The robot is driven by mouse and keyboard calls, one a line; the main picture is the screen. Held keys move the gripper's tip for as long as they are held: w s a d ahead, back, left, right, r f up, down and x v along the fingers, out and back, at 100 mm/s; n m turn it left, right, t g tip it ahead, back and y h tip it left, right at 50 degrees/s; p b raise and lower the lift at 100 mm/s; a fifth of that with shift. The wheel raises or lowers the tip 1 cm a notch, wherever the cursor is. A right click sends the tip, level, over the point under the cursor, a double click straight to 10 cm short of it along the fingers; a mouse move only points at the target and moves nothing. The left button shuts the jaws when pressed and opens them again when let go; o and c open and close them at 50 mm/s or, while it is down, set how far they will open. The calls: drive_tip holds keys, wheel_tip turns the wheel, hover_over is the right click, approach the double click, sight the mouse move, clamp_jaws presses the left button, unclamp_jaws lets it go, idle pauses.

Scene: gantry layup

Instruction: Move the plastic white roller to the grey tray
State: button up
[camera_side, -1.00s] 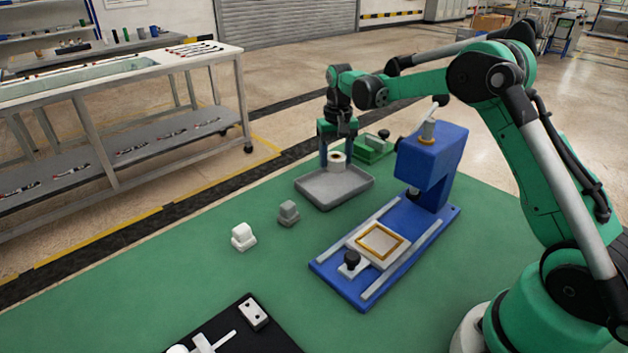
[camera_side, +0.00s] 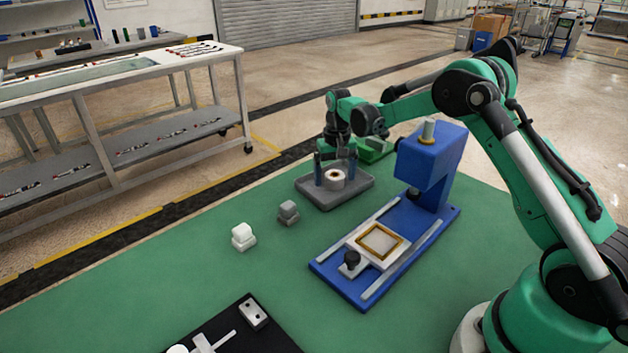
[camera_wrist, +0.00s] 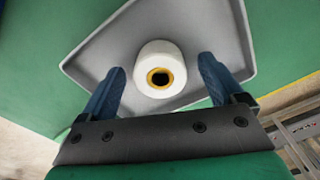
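The white roller (camera_side: 334,181), a short spool with a yellow-rimmed dark core, rests in the grey tray (camera_side: 318,200). In the wrist view the roller (camera_wrist: 160,55) sits inside the tray (camera_wrist: 222,25), with its core facing the camera. My gripper (camera_side: 335,178) is low over the tray, pointing down, with a finger on each side of the roller. In the wrist view my gripper (camera_wrist: 162,66) is open, with gaps between both blue fingers and the roller. The fingers hide part of the tray.
A blue press (camera_side: 430,165) with a framed plate stands right of the tray. A green tray (camera_side: 376,152) lies behind it. Grey (camera_side: 288,212) and white (camera_side: 243,237) blocks stand in front on the green mat. A black fixture (camera_side: 240,330) is at the front edge.

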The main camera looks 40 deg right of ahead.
sight(335, 175)
wheel_tip(335, 175, up, 12)
drive_tip(key=s+a+r+n+t, duration=0.3)
drive_tip(key=s+a+r+t, duration=0.15)
drive_tip(key=s+a, duration=0.35)
drive_tip(key=s+a+f+n+t, duration=0.2)
drive_tip(key=s+a+f, duration=0.1)
drive_tip(key=s, duration=0.5)
drive_tip(key=shift+s+a+f+n+t, duration=0.3)
drive_tip(key=shift+a+f+t, duration=0.1)
drive_tip(key=shift+a, duration=0.35)
